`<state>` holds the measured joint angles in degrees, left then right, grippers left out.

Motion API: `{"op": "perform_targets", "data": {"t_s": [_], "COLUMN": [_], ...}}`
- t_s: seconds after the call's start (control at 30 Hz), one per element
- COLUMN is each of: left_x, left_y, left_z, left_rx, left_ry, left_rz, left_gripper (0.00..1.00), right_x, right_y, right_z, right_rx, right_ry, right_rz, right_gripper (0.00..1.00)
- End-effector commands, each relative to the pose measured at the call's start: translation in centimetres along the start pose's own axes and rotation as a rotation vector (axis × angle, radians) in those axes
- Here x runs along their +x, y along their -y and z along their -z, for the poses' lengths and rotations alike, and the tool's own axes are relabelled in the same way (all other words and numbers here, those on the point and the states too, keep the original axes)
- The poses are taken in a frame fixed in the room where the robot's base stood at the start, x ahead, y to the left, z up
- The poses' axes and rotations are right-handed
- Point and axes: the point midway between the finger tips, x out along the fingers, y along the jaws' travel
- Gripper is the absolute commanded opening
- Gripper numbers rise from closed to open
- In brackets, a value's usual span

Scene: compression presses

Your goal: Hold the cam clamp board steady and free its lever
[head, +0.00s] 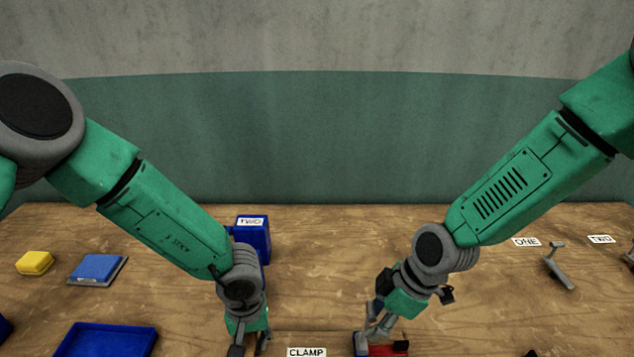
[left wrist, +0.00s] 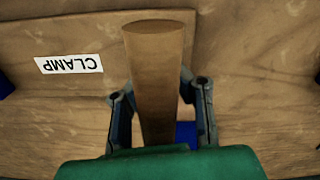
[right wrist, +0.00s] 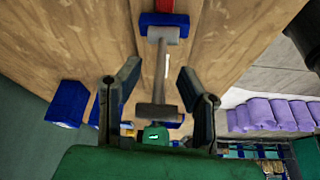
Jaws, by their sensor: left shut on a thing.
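The cam clamp board (left wrist: 50,85) carries a CLAMP label, upside down in the left wrist view; the label (head: 306,352) also shows at the head view's bottom edge. A round wooden post (left wrist: 156,75) rises between the fingers of my left gripper (left wrist: 160,105), which is shut on it. In the right wrist view, a grey lever (right wrist: 160,70) with a crossbar end runs from a blue block (right wrist: 164,25) beside a red part (right wrist: 172,6). My right gripper (right wrist: 158,95) is open, its fingers on either side of the lever, with gaps visible. The head view cuts off most of the board.
A blue bin (head: 255,235) labelled TWO stands behind my left arm. A blue tray (head: 105,340), a blue block (head: 98,268) and a yellow block (head: 35,262) lie at left. A grey lever-like piece (head: 560,268) stands at right. The table's back middle is clear.

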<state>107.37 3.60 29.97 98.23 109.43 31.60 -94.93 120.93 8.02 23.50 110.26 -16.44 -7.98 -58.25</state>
Motion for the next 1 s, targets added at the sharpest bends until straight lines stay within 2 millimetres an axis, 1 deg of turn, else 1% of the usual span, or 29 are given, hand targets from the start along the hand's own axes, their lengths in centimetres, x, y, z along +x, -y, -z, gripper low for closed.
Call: {"op": "perform_targets", "data": {"t_s": [0.03,0.2,0.3,0.4,0.67,0.7,0.77,0.8,1.0], "left_x": [-0.1,-0.1,-0.1,-0.1,-0.1,-0.1,-0.1,-0.1,-0.1], "left_y": [-0.1,-0.1,-0.1,-0.1,-0.1,-0.1,-0.1,-0.1,-0.1], "left_z": [0.0,0.0,0.0,0.0,0.0,0.0,0.0,0.0,0.0], "left_rx": [0.0,0.0,0.0,0.0,0.0,0.0,0.0,0.0,0.0], "left_ry": [-0.001,-0.001,-0.001,-0.001,-0.001,-0.001,-0.001,-0.001,0.0], "left_rz": [-0.001,-0.002,-0.002,-0.002,-0.002,-0.002,-0.002,-0.002,-0.002], "left_gripper": [0.0,0.0,0.0,0.0,0.0,0.0,0.0,0.0,0.0], "right_x": [0.3,1.0,1.7,2.0,2.1,2.1,2.1,2.1,2.1], "right_y": [0.0,0.1,0.1,0.1,0.1,0.1,0.1,0.1,0.1], "right_z": [0.7,2.3,2.1,2.1,2.1,2.1,2.1,2.1,2.1], "right_rx": [-0.003,-0.001,0.001,0.001,0.001,0.001,0.001,0.001,0.001], "right_ry": [0.001,0.0,0.001,0.0,0.0,0.0,0.0,0.0,0.0], "right_rz": [-0.001,0.0,0.002,0.001,0.0,0.0,0.0,0.0,0.0], "right_gripper": [0.33,0.33,0.33,0.33,0.33,0.26,0.05,0.0,0.0]}}
